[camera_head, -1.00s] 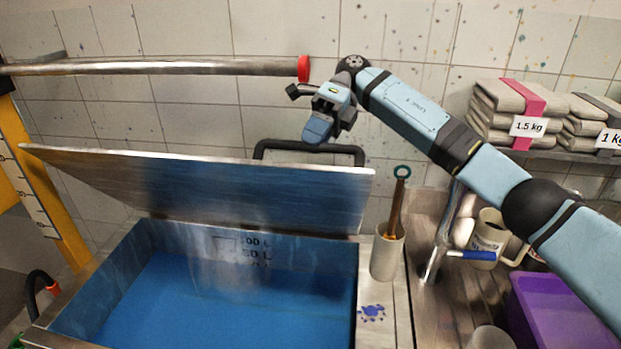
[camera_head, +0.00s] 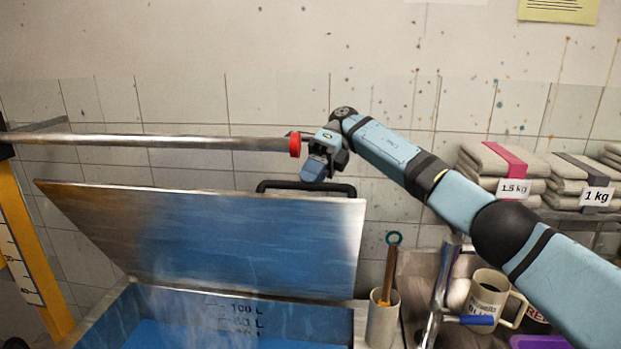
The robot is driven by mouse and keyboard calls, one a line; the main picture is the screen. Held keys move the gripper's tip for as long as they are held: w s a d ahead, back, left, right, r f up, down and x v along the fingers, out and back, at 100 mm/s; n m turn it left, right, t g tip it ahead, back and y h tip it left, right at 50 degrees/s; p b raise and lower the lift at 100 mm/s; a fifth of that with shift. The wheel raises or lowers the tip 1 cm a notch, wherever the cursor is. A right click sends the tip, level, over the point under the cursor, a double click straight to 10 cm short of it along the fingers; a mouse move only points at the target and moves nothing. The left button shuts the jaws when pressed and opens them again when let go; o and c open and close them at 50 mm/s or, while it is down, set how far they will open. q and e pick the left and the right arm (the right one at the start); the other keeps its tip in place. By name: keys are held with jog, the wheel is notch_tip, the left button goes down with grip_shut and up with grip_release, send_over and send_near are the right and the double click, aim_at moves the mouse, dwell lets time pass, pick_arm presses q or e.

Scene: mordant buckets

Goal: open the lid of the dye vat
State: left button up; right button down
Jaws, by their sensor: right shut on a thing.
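The dye vat (camera_head: 185,303) stands at the lower left, with blue liquid inside and litre marks on its back inner wall. Its metal lid (camera_head: 215,240) is raised and tilted steeply up, its blue-stained underside facing me. A black bar handle (camera_head: 340,188) runs along the lid's top edge. My right gripper (camera_head: 316,172) is at this handle, shut on it; the fingers partly hide the grip. My left gripper is not in view.
A metal rail (camera_head: 150,141) with a red end cap (camera_head: 295,144) runs close beside my right gripper. A holder (camera_head: 382,322) with a wooden-handled tool, a tap (camera_head: 440,295) and a mug (camera_head: 492,300) stand right of the vat. Folded cloth stacks (camera_head: 500,170) lie on a shelf.

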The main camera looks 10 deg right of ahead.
jog(key=shift+d+f, duration=0.1)
jog(key=shift+f, duration=0.3)
jog(key=c, duration=1.3)
grip_release()
jog(key=shift+w, duration=0.1)
jog(key=shift+o, duration=1.2)
jog(key=shift+w+f, duration=0.15)
notch_tip(320, 180, up, 20)
jog(key=p, duration=0.6)
jog(key=shift+r, duration=0.2)
jog(key=shift+f, duration=0.1)
